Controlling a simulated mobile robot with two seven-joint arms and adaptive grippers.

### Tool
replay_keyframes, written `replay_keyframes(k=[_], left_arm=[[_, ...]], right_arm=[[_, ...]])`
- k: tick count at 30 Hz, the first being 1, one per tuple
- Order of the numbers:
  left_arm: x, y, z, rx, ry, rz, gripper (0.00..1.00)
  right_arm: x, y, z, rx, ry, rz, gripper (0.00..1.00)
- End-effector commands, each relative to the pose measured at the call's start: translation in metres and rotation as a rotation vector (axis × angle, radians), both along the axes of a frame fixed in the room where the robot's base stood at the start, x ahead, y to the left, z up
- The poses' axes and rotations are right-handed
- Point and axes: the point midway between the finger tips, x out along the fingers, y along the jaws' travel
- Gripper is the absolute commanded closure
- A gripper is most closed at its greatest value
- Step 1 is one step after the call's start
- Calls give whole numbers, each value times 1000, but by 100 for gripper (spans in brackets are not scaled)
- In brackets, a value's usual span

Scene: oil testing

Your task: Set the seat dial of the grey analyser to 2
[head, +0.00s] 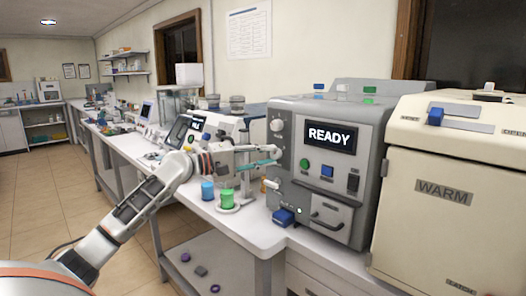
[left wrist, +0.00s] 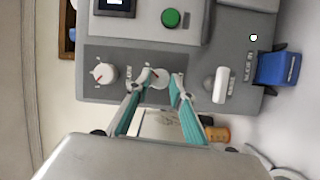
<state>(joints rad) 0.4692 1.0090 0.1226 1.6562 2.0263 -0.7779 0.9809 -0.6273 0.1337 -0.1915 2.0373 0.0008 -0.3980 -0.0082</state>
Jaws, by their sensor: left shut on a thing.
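The grey analyser (head: 330,118) stands on the white bench with READY on its screen. Its left panel carries two white dials. The upper dial (head: 277,125) is free, and it also shows in the left wrist view (left wrist: 104,73) with a red pointer mark. My left gripper (head: 274,154) is shut on the other dial (left wrist: 159,77), with a fingertip on each side of it. Part of that dial's face and a dark pointer mark show between the fingertips. The dial labels and numbers are too small to read. My right gripper is not in view.
A white lever (left wrist: 221,85) sits beside the held dial on the same panel. A blue block (head: 283,216) is at the analyser's foot. Blue (head: 207,191) and green (head: 227,198) containers stand under my left gripper. A cream WARM cabinet (head: 445,190) stands close on the right.

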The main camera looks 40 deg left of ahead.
Motion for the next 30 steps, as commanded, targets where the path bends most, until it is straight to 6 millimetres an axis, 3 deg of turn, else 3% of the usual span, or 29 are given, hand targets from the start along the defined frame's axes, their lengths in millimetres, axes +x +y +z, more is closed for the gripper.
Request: replay_keyframes(k=[6,24,25,26,30], left_arm=[[0,-1,2,81,-6,-1,99],[0,-1,-2,116,-7,-2,99],[0,-1,-2,116,-7,-2,70],[0,-1,-2,116,-7,-2,62],[0,-1,-1,114,-7,-1,61]], right_arm=[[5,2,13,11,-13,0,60],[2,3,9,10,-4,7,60],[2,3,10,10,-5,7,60],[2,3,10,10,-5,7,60],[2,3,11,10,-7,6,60]])
